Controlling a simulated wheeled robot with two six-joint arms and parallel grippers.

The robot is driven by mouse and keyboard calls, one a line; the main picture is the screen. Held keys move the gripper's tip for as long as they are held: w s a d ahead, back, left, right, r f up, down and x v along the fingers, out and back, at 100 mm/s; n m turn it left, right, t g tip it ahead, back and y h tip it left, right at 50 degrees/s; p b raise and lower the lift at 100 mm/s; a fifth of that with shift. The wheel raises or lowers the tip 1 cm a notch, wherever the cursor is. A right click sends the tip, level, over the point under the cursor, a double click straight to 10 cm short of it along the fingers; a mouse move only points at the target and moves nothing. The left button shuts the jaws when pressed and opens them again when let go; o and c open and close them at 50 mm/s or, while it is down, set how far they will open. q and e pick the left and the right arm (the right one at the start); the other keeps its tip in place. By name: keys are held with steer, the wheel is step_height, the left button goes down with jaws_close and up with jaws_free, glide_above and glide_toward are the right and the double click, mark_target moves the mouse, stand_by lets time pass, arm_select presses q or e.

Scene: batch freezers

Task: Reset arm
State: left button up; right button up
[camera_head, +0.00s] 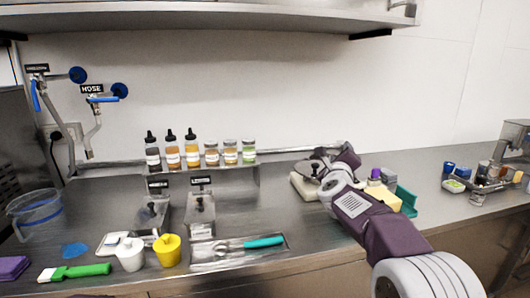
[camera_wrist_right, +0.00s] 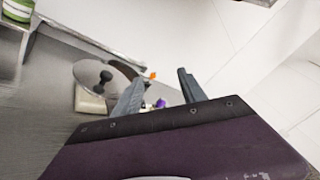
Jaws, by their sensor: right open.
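My right arm reaches in from the lower right in the head view, and its gripper (camera_head: 345,157) is over the back of the counter, beside a pale block with a round metal pan or lid (camera_head: 305,180). The fingers are hard to make out there. In the right wrist view the right gripper (camera_wrist_right: 160,82) has its two grey fingers spread apart with nothing held between them. The round metal piece with a black knob (camera_wrist_right: 104,78) lies to the left of the fingers there. My left gripper is not in view.
Bottles and jars (camera_head: 192,150) line a back ledge. A metal tray (camera_head: 235,258) holds a teal-handled tool. A yellow cup (camera_head: 167,250) and a white cup (camera_head: 130,254) stand front left. A teal bin (camera_head: 406,200) is right of my arm. A shelf (camera_head: 210,22) hangs above.

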steer(key=s+a+f+n+g+y, duration=0.35)
steer(key=s+f+n, duration=0.55)
steer(key=f, duration=0.4)
steer(key=s+a+f+n+g+y, duration=0.2)
steer(key=s+f+n+g+y, duration=0.15)
steer(key=s+f+n, duration=0.7)
steer(key=s+f+n+g+h, duration=0.1)
steer(key=s+f+n+g, duration=0.35)
steer(key=s+f, duration=0.45)
steer(key=s+f+n+g, duration=0.4)
steer(key=s+f+g, duration=0.15)
steer(key=s, duration=0.55)
step_height(320, 180, up, 14)
steer(key=n+p, duration=0.1)
steer(key=p, duration=1.3)
steer(key=shift+d+f+t, duration=0.2)
steer(key=shift+d+t, duration=0.15)
steer(key=shift+t, duration=0.05)
